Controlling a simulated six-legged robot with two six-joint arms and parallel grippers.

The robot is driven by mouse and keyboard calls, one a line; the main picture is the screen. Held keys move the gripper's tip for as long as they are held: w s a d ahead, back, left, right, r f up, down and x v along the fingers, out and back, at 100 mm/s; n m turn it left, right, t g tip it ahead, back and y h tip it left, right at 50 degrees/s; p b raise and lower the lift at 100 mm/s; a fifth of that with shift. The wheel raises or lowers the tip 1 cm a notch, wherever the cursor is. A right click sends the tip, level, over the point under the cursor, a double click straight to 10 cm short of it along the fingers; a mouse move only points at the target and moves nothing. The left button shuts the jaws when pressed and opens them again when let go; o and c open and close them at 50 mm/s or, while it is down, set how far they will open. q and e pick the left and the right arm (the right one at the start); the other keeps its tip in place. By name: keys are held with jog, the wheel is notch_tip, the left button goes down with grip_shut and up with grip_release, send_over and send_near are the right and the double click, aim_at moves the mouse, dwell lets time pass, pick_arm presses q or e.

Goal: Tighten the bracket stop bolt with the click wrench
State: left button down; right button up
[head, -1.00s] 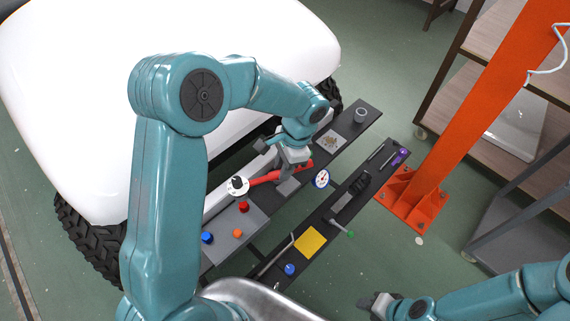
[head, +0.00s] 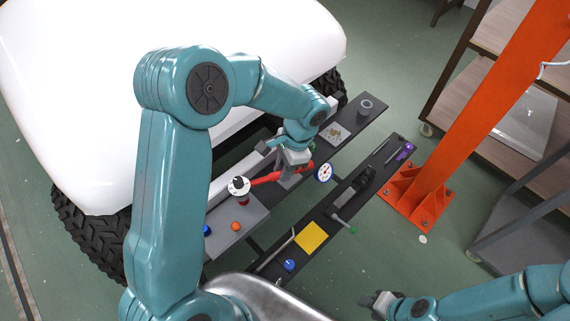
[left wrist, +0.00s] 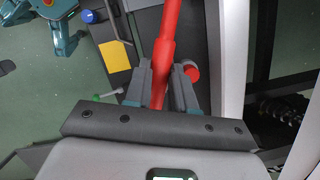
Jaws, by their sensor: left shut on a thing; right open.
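The red click wrench (head: 266,179) lies across my left gripper (head: 291,172), which is shut on it. It also shows in the left wrist view as a red bar (left wrist: 165,45) between the two fingers. At its left end in the head view is a round white-and-black head (head: 239,186). This head sits over a red knob (head: 243,202) and partly covers it; I cannot tell whether they touch. I cannot make out the bracket stop bolt for certain. My right gripper (head: 381,304) is open and empty at the bottom, away from the trays.
A grey tray (head: 222,245) carries a blue knob (head: 207,230) and an orange knob (head: 235,225). A dark tray holds a yellow square (head: 311,237), a blue knob (head: 289,265) and a green-tipped tool (head: 345,223). An orange post (head: 455,125) stands right.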

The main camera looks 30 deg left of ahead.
pick_arm(q)
jog(key=shift+r, duration=0.1)
dwell(0.8)
jog(key=shift+f+b, duration=0.65)
jog(key=shift+f, duration=0.7)
